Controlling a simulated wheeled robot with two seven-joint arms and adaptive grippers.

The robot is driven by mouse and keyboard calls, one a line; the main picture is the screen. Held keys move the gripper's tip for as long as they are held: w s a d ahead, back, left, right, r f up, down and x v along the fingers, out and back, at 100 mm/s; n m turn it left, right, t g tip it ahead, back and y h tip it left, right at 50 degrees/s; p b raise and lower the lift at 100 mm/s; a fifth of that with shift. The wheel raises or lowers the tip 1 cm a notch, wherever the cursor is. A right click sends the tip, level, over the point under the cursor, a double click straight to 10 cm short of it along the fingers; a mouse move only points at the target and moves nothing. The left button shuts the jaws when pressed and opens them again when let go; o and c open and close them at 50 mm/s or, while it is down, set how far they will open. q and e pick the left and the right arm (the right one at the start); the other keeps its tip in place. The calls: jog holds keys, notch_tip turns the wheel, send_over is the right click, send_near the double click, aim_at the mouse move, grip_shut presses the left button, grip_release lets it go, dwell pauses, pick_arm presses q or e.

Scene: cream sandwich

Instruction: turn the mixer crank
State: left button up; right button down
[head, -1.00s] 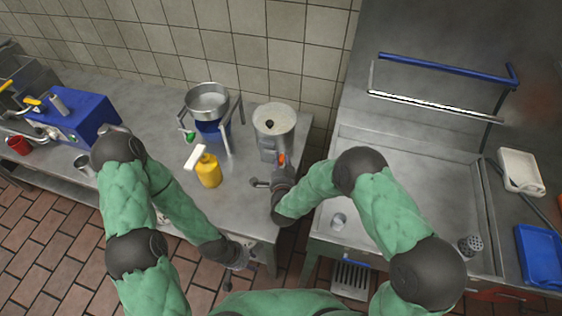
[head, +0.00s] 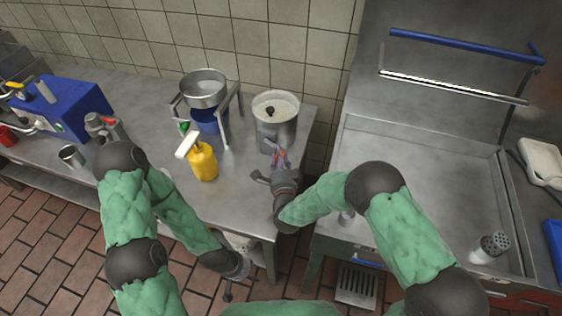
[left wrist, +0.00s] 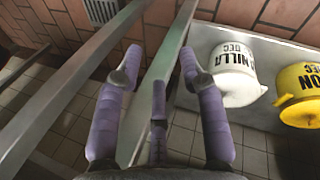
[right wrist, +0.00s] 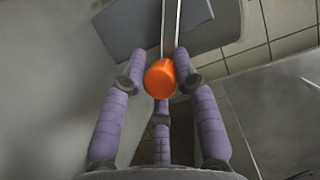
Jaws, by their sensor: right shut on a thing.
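The mixer (head: 275,128) is a round steel pot with a pale speckled mix on top, at the table's right end in the head view. Its crank has an orange knob (right wrist: 160,80), seen in the right wrist view at the end of thin metal rods. My right gripper (head: 280,160) is shut on this knob at the mixer's near side. Its fingertips sit on both sides of the knob. My left gripper (left wrist: 160,62) is open and empty, low by the table's front edge, at a distance from the mixer.
A yellow bottle (head: 203,163) and a steel bowl on a stand (head: 205,90) are left of the mixer. A blue machine (head: 68,105) stands farther left. White vanilla (left wrist: 235,75) and yellow (left wrist: 298,95) tubs sit near my left gripper. A griddle (head: 420,165) lies right, across a gap.

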pick_arm(q)
jog(key=shift+f+b, duration=0.3)
jog(key=shift+f, duration=0.2)
jog(key=shift+c, duration=0.3)
